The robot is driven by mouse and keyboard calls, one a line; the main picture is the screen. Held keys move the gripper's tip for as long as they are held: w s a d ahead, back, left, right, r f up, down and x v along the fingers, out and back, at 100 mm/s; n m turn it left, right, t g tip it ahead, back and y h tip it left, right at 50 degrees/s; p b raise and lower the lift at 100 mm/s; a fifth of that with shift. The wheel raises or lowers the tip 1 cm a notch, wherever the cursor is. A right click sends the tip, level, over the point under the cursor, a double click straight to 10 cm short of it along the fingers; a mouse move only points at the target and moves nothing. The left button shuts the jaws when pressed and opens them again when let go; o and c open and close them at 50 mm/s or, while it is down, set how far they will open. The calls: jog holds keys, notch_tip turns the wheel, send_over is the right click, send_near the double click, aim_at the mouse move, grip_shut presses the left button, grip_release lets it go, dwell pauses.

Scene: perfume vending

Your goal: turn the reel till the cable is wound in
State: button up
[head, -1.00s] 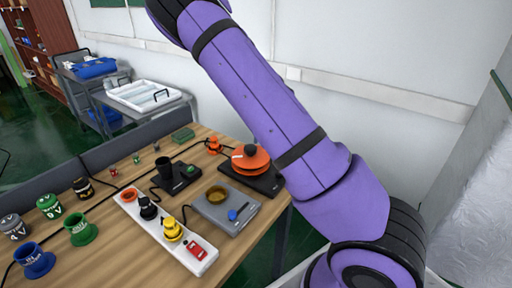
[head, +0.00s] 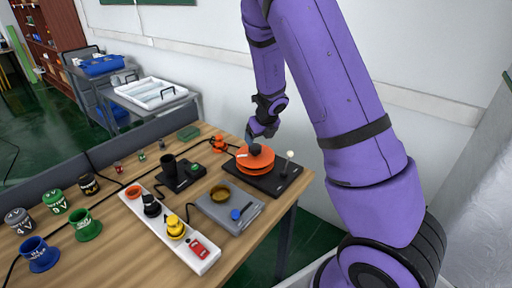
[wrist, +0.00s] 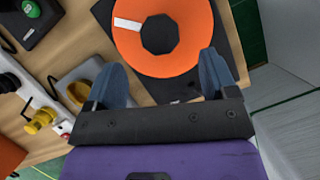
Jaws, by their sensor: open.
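The orange reel (head: 258,163) lies flat on a black base (head: 272,184) near the table's right end. A black knob (head: 255,150) stands at its middle. The wrist view shows the reel (wrist: 190,58) with a white mark and a dark, many-sided knob (wrist: 160,34). My gripper (head: 262,133) is just above the knob. Its two blue fingers (wrist: 161,62) are open and empty, with the knob between their lines but beyond the tips. An orange plug-like piece (head: 219,143) lies left of the reel; how the cable runs from it is unclear.
A thin pale-topped post (head: 289,156) rises from the base, right of the reel. A wall is behind the table.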

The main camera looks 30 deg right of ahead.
aim_at(256, 147)
jog(key=shift+x, duration=3.25)
jog(key=shift+c, duration=0.2)
jog(key=c, duration=1.2)
